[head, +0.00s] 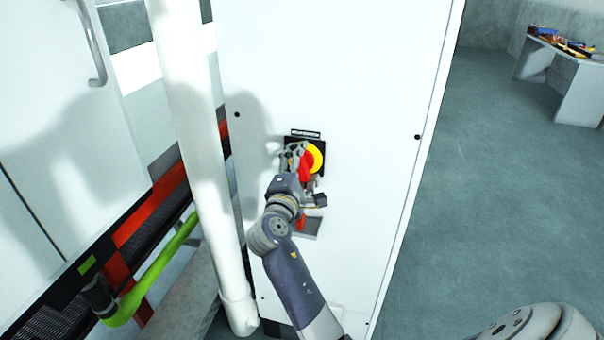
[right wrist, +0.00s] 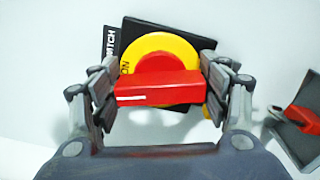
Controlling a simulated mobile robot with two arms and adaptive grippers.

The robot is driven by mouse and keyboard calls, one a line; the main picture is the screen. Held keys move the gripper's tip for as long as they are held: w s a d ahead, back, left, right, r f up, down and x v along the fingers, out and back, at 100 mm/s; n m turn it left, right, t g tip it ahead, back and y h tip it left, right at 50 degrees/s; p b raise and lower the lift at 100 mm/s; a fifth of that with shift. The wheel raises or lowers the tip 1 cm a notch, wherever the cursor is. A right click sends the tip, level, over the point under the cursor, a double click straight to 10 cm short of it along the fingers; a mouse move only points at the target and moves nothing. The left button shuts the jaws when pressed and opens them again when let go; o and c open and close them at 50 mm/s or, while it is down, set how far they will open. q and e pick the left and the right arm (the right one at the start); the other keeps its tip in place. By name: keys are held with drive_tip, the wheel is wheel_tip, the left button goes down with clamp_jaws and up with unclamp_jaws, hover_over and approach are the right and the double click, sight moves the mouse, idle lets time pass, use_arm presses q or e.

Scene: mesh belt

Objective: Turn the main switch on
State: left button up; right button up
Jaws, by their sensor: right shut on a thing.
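The main switch is a red bar handle (right wrist: 160,88) on a yellow disc (right wrist: 183,48), on a black plate on the white cabinet. In the right wrist view the bar lies level across the picture. The white mark on its left half is near the lettering on the disc's left side, which looks like "ON". My right gripper (right wrist: 160,92) is shut on the handle, with fingers at both ends of the bar. In the head view the right gripper (head: 300,162) partly hides the red handle and the yellow disc (head: 316,157). My left gripper is out of view.
Below the switch, a small grey holder with a red part (head: 301,222) sits on the white cabinet (head: 350,70). A white pipe (head: 200,150) stands close on the left. A green pipe (head: 160,270) lies beyond it. A table (head: 560,75) with tools stands far right over open floor.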

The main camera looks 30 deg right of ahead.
drive_tip(key=shift+f+m+b, duration=0.15)
drive_tip(key=shift+m+b, duration=1.2)
drive_tip(key=shift+m, duration=0.45)
drive_tip(key=o, duration=1.1)
drive_tip(key=shift+c, duration=0.2)
